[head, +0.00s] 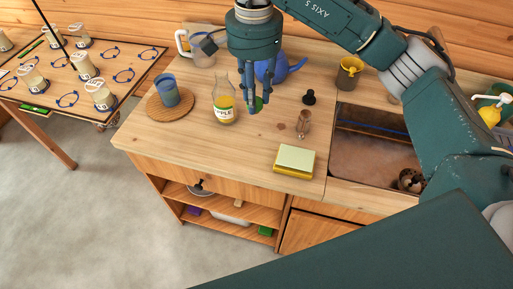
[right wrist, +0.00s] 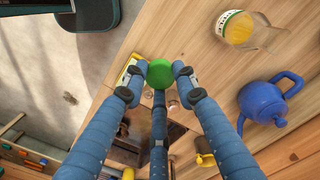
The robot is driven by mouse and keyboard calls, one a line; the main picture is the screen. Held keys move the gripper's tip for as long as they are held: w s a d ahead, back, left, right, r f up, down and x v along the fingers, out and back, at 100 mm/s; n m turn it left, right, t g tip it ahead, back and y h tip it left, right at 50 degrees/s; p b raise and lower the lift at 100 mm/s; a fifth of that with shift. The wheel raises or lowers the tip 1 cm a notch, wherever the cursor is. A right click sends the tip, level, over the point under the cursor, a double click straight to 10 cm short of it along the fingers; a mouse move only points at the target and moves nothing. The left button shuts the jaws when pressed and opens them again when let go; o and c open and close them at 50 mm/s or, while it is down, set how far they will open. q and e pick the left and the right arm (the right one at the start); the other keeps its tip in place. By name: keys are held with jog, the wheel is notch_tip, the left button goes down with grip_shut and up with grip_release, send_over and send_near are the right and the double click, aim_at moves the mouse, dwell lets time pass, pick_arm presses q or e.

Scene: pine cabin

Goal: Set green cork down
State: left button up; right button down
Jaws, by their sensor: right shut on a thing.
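The green cork (head: 259,103) is between the fingertips of my right gripper (head: 252,107), just right of the bottle. In the right wrist view the round green cork (right wrist: 160,74) sits between the blue fingers of the right gripper (right wrist: 160,80), which is shut on it. The fingers point down over the wooden counter (head: 190,140). I cannot tell whether the cork touches the counter. My left gripper is not in view.
A blue teapot (head: 272,68) stands behind the gripper. A blue cup (head: 168,90) is on a round board (head: 158,110). A small glass (head: 304,122), a black stopper (head: 309,97) and a yellow box (head: 294,160) are to the right, beside the sink (head: 365,155). The front counter is clear.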

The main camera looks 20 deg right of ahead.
notch_tip(320, 180, down, 14)
jog(key=p, duration=0.2)
jog(key=shift+a+r+p, duration=0.1)
jog(key=shift+r+p, duration=0.05)
jog(key=shift+p, duration=0.25)
notch_tip(320, 180, down, 4)
jog(key=shift+p, duration=0.6)
jog(key=shift+w, duration=0.1)
jog(key=shift+f, duration=0.25)
jog(key=c, duration=1.4)
grip_release()
jog(key=shift+o, duration=0.2)
